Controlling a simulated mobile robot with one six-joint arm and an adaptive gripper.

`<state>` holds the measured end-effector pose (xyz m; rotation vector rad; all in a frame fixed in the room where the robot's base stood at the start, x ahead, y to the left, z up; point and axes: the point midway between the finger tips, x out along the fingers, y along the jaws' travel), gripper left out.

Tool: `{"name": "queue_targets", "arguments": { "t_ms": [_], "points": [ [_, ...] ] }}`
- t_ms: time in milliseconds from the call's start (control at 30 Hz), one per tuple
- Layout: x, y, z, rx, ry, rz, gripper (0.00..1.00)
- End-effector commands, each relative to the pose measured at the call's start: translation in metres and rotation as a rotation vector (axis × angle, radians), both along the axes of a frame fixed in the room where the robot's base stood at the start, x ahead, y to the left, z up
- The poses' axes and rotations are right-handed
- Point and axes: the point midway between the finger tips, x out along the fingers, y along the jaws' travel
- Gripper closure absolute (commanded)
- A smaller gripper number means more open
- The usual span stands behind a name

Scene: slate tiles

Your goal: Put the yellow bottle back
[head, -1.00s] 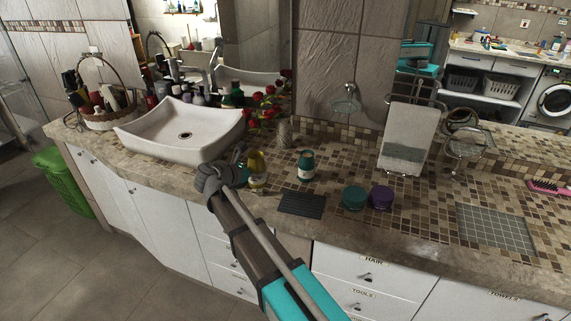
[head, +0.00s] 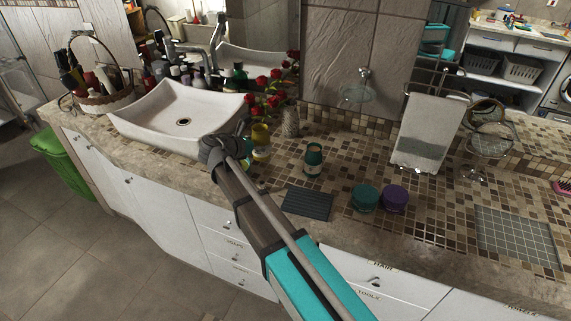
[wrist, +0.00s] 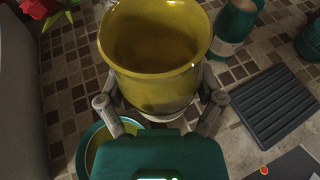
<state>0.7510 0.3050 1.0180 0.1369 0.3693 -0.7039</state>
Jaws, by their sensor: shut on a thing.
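The yellow bottle (head: 261,141) is at the end of my arm, right of the sink; the wrist view shows it large, with its wide round rim (wrist: 155,50) facing the camera. My gripper (wrist: 160,100) is shut on it, one finger on each side of its lower part. In the head view my gripper (head: 246,150) is partly hidden behind my wrist. The bottle seems to be just above the counter; its base is hard to see. A teal round rim with yellow inside (wrist: 97,147) shows below left of it in the wrist view.
A teal bottle (head: 314,160) stands right of the yellow one. A dark ribbed mat (head: 307,203) lies in front, with teal (head: 365,197) and purple (head: 395,198) jars beside it. The sink (head: 180,112) is left; red roses (head: 270,95) in a vase (head: 290,122) stand behind.

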Motion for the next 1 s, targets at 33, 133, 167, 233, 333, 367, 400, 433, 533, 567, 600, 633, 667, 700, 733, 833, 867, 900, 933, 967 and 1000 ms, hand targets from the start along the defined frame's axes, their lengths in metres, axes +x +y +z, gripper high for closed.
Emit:
{"name": "queue_targets", "arguments": {
  "t_ms": [33, 133, 167, 233, 333, 367, 400, 433, 533, 567, 600, 633, 667, 700, 733, 833, 867, 900, 933, 967, 1000],
  "points": [
    [0.001, -0.003, 0.0, 0.0, 0.0, -0.004, 0.76],
    [0.003, -0.006, 0.0, 0.0, 0.0, -0.009, 0.76],
    [0.003, -0.007, 0.0, 0.0, 0.0, -0.01, 0.76],
    [0.004, -0.008, 0.0, 0.0, 0.0, -0.012, 0.76],
    [0.002, -0.011, 0.001, 0.0, 0.0, -0.015, 0.76],
    [0.001, -0.012, 0.002, 0.0, 0.0, -0.016, 0.76],
    [-0.002, -0.015, 0.004, 0.0, 0.0, -0.018, 0.76],
    [-0.005, -0.017, 0.006, 0.0, 0.0, -0.022, 0.76],
    [-0.019, -0.028, 0.015, 0.0, 0.0, -0.032, 0.76],
    [-0.024, -0.032, 0.018, -0.001, 0.0, -0.036, 0.76],
    [-0.032, -0.038, 0.022, 0.0, 0.001, -0.043, 0.76],
    [-0.039, -0.042, 0.026, 0.0, 0.001, -0.048, 0.76],
    [-0.045, -0.047, 0.029, 0.001, 0.001, -0.053, 0.76],
    [-0.054, -0.053, 0.034, 0.001, 0.0, -0.06, 0.76],
    [-0.06, -0.057, 0.037, 0.001, 0.0, -0.065, 0.76],
    [-0.078, -0.07, 0.046, 0.001, 0.0, -0.082, 0.76],
    [-0.083, -0.073, 0.048, 0.001, 0.0, -0.086, 0.76],
    [-0.087, -0.077, 0.051, 0.002, 0.0, -0.09, 0.76],
    [-0.09, -0.079, 0.052, 0.001, 0.0, -0.093, 0.76],
    [-0.092, -0.08, 0.053, 0.002, 0.001, -0.095, 0.76],
    [-0.094, -0.082, 0.053, 0.002, 0.001, -0.099, 0.76]
  ]
}}
